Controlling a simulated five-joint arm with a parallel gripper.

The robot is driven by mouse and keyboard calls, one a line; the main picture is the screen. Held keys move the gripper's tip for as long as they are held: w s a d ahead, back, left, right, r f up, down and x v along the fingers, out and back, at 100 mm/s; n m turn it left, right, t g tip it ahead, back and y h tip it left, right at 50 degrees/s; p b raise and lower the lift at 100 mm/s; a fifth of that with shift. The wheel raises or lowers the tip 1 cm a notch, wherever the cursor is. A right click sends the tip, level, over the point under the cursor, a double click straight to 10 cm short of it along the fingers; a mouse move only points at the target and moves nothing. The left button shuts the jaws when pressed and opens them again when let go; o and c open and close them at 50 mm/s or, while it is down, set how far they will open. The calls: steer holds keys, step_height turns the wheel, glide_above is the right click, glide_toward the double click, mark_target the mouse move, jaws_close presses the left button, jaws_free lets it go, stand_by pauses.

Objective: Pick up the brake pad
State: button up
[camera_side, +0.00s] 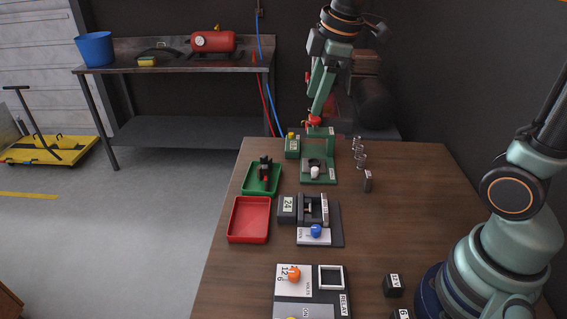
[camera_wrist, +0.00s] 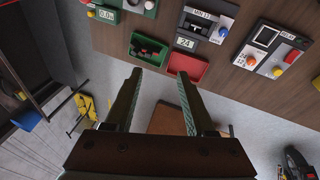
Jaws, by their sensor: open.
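A green tray (camera_side: 258,188) sits near the table's left edge, with dark pieces (camera_side: 264,169) and a little red in it. The brake pad appears to be among these, but I cannot single it out. In the wrist view the green tray (camera_wrist: 129,39) and its dark contents (camera_wrist: 149,48) lie just beyond my fingertips. My gripper (camera_wrist: 160,72) is open and empty, its two long fingers well apart. It is above and apart from the tray. I cannot clearly make out the fingers in the side view.
An empty red tray (camera_side: 249,219) stands in front of the green one. A grey fixture (camera_side: 317,209) with a blue knob and a green stand (camera_side: 318,181) are to the right. A relay board (camera_side: 310,309) and black blocks (camera_side: 393,286) are nearer.

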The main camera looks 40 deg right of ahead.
steer(key=w+a+f+n+g, duration=0.15)
steer(key=w+f+n, duration=0.25)
steer(key=w+n, duration=0.4)
steer(key=n+g, duration=0.2)
steer(key=n, duration=0.7)
glide_above(265, 166)
step_height(265, 166, down, 8)
steer(key=f, duration=0.6)
steer(key=shift+w+f, duration=0.35)
steer(key=shift+f, duration=0.05)
steer(key=shift+s+f, duration=0.25)
steer(key=shift+f, duration=1.1)
steer(key=shift+s+f, duration=0.2)
steer(key=shift+f, duration=1.15)
steer(key=shift+c, duration=0.3)
jaws_close()
